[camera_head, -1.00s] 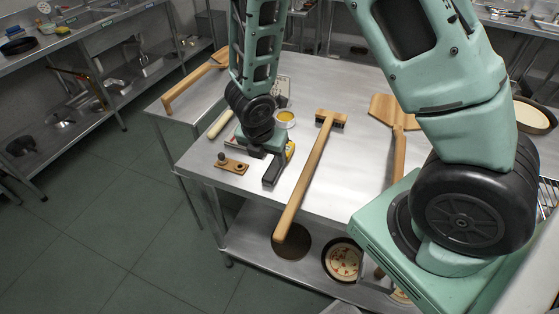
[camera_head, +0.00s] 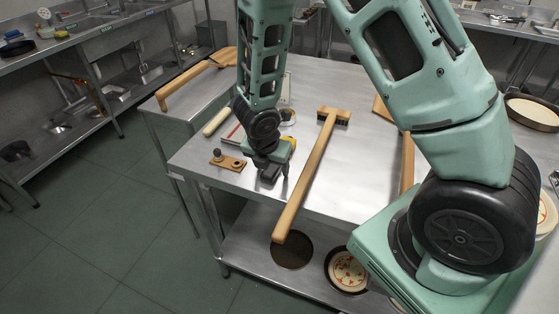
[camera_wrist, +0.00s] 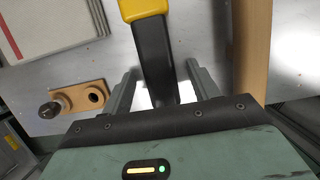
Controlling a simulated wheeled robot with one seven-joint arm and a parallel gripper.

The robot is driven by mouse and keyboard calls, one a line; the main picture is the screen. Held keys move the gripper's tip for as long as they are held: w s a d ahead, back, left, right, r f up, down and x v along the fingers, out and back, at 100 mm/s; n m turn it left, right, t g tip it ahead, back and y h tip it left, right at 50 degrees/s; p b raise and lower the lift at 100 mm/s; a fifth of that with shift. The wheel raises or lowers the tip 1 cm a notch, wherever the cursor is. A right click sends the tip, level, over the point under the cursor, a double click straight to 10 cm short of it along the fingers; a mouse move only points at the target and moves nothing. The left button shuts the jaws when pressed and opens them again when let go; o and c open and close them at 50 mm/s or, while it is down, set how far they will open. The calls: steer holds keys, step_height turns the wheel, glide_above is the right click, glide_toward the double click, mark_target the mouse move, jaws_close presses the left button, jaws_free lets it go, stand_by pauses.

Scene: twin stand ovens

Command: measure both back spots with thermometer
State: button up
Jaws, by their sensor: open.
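The thermometer has a yellow head and a black handle and lies on the steel table. In the wrist view its black handle (camera_wrist: 155,62) runs down between my fingers. In the head view only a bit of its yellow part (camera_head: 291,142) shows beside my wrist; the rest is hidden. My gripper (camera_wrist: 163,88) is open, with one finger on each side of the handle and visible gaps to it. It also shows in the head view (camera_head: 272,176), low over the table's front left. I see no oven or back spot in these views.
A wooden holder with a dark knob (camera_head: 228,162) lies left of my gripper. A long-handled wooden brush (camera_head: 308,172) lies close on the right. A wooden peel (camera_head: 406,150) is further right. Pizza pans (camera_head: 346,270) stand on the lower shelf. The table's front edge is near.

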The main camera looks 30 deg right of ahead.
steer(key=c, duration=1.2)
steer(key=shift+o, duration=0.2)
step_height(320, 180, up, 12)
steer(key=p, duration=1.1)
